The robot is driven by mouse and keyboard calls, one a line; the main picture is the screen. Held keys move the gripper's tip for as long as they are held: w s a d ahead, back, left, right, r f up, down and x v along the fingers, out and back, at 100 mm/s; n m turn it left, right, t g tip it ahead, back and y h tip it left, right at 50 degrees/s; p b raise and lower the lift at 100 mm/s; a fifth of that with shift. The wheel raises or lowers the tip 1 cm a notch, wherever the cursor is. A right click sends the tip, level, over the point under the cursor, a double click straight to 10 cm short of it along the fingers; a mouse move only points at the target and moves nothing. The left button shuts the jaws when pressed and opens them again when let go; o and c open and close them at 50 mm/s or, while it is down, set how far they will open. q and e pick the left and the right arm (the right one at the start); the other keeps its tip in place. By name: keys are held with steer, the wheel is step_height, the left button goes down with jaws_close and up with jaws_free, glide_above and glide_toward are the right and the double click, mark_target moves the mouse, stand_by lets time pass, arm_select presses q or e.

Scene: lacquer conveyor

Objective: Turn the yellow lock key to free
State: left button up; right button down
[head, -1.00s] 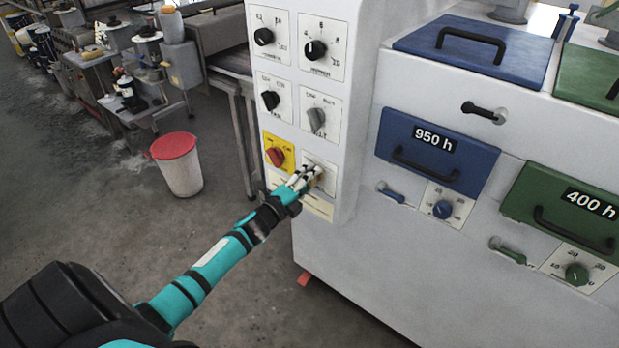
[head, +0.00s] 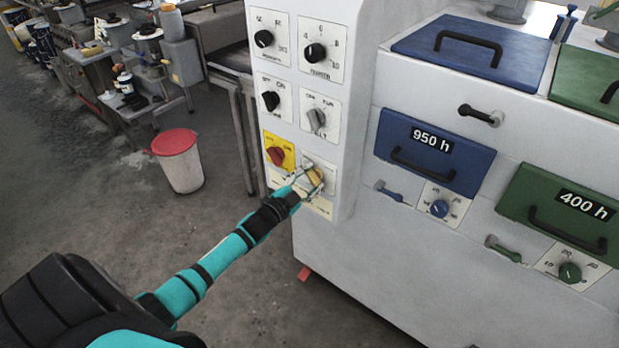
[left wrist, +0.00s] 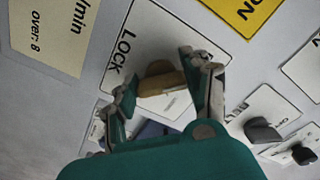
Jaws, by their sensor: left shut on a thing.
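The yellow lock key (head: 315,177) is on a white plate low on the white control panel. In the left wrist view the key (left wrist: 160,84) looks brownish yellow, and its plate (left wrist: 138,52) reads LOCK. My left gripper (head: 306,180) reaches it from the lower left. Its two fingers (left wrist: 159,82) are on opposite sides of the key, shut on it. The key's exact pointing mark is hidden or too small to read. My right gripper is not in view.
A red knob on a yellow plate (head: 276,156) sits just left of the lock key. A grey knob (head: 316,119) is above it. Blue and green drawers with handles stand to the right. A red-lidded bin (head: 178,160) stands on the floor, with open floor around it.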

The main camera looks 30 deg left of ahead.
arm_select(q)
steer(key=shift+f+n, duration=0.1)
steer(key=shift+n, duration=0.6)
stand_by(0.8)
steer(key=o, duration=1.2)
steer(key=shift+s, duration=0.1)
steer(key=s, duration=0.8)
steer(key=s+a, duration=0.1)
steer(key=s, duration=0.3)
